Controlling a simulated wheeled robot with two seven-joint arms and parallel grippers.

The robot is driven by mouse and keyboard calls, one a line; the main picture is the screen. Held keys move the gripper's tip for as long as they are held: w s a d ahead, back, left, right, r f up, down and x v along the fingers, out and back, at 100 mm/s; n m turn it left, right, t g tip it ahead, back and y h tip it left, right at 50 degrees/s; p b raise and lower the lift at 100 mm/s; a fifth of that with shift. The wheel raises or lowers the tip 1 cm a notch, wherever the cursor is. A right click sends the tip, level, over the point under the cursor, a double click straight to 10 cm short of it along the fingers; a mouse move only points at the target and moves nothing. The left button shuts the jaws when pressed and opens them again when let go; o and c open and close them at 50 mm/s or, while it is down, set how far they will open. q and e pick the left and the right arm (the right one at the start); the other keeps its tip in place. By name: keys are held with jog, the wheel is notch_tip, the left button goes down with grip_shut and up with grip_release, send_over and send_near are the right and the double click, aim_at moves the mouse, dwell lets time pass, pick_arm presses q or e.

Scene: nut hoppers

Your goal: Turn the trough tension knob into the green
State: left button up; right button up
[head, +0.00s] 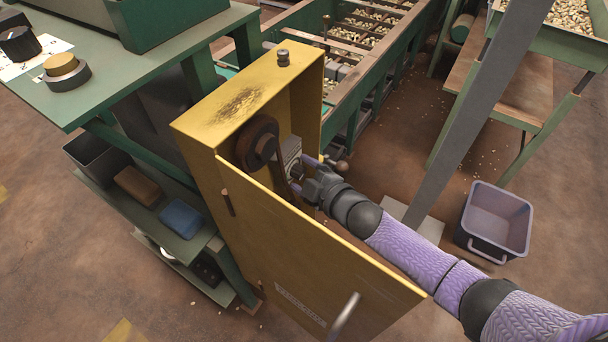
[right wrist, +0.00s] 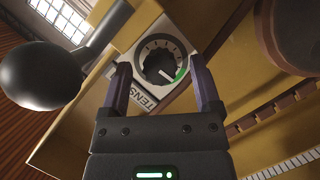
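The tension knob (right wrist: 157,63) is a dark round dial on a pale plate marked "TENS", inside the open yellow cabinet (head: 240,92). A green arc (right wrist: 182,74) lies on the right of its scale. The knob's white pointer is aimed to the lower right, toward the green arc; I cannot tell whether it is fully within it. My right gripper (right wrist: 160,70) is open, its fingers on either side of the knob in the wrist view. Contact is not clear. In the head view the right gripper (head: 307,174) reaches the dial plate (head: 291,152). My left gripper is not in view.
The cabinet's yellow door (head: 310,262) hangs open below my right arm. A dark pulley (head: 257,142) sits left of the dial. A black ball-ended lever (right wrist: 45,75) is close at left in the wrist view. A purple-grey bin (head: 497,222) stands on the floor at right.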

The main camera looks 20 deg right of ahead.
grip_shut()
jog(key=shift+r+m+p, duration=0.3)
jog(key=shift+m+p, duration=0.1)
jog(key=shift+p, duration=0.2)
jog(key=shift+f+g, duration=0.15)
jog(key=shift+g, duration=0.15)
jog(key=shift+f, duration=0.15)
jog(key=shift+o, duration=0.3)
grip_release()
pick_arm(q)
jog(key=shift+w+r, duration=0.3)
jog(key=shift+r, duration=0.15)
